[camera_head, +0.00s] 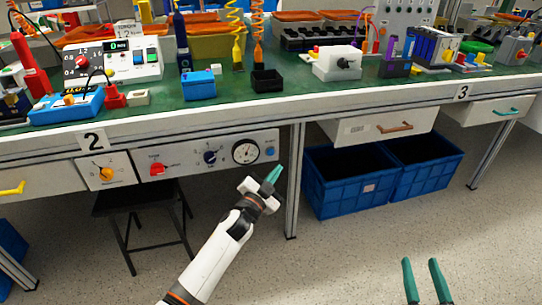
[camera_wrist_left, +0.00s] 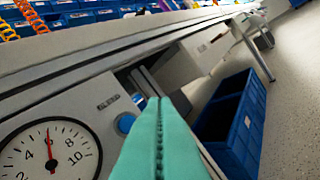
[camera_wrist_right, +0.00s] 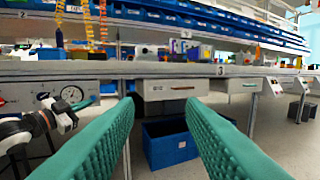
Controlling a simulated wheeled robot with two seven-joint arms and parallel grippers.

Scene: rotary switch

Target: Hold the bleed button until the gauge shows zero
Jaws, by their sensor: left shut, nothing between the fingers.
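The round blue button (camera_head: 270,151) is at the right end of the white panel under the bench. It also shows in the left wrist view (camera_wrist_left: 125,123), with a small label above it. The gauge (camera_head: 246,152) is just left of the button. In the left wrist view the gauge (camera_wrist_left: 48,150) has a red needle pointing nearly straight up, between 4 and 6. My left gripper (camera_head: 274,173) is shut and empty, its tips close below and right of the uncovered button. My right gripper (camera_head: 426,268) is open and empty, low over the floor away from the panel.
The panel also has a red switch (camera_head: 157,169) and a dark blue knob (camera_head: 210,157). A table leg (camera_head: 295,180) stands just right of the panel. Blue crates (camera_head: 345,185) sit under the bench further right. The floor in front is clear.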

